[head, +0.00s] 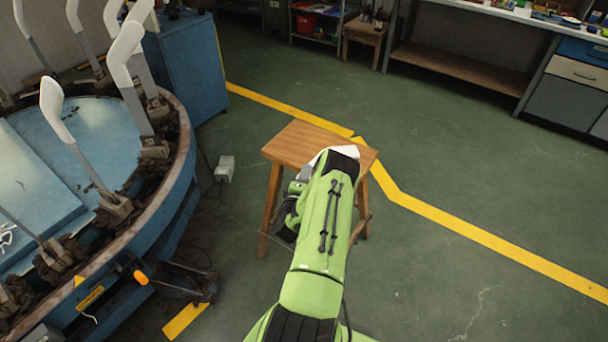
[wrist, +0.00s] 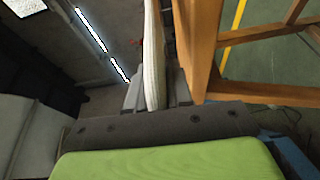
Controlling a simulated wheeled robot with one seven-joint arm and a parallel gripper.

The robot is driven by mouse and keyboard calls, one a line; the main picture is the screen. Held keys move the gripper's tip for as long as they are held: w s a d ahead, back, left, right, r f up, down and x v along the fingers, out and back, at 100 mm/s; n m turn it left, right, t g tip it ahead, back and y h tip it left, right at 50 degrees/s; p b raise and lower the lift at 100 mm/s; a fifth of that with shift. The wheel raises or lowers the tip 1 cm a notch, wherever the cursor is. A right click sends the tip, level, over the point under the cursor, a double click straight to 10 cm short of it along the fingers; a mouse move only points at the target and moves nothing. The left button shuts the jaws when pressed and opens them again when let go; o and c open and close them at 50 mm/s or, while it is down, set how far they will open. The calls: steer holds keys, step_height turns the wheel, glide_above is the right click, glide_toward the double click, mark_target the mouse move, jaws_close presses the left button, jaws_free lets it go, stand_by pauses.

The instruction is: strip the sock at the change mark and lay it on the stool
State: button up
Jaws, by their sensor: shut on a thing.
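My gripper (wrist: 156,98) is shut on a white ribbed sock (wrist: 153,55), which stands up lengthwise between the grey fingers in the wrist view. The wooden stool (head: 298,140) stands on the floor in the middle of the head view, and my green arm reaches over it. A stool leg (wrist: 203,45) is close to the right of the sock in the wrist view; I cannot tell whether they touch. In the head view a white piece (head: 346,151) shows at the arm's end, over the stool top. The arm hides my fingers there.
A round blue carousel (head: 180,195) at left carries several upright boards, some with white socks (head: 52,108). An orange-tipped part (head: 141,277) sits by its rim. A blue cabinet (head: 190,70) and a workbench (head: 455,63) stand behind. The floor at right is clear, with a yellow line (head: 480,235).

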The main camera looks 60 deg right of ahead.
step_height(320, 180, down, 2)
steer(key=shift+f+b, duration=0.25)
steer(key=shift+b, duration=0.8)
steer(key=shift+p, duration=0.45)
steer(key=shift+f, duration=0.1)
steer(key=o, duration=0.9)
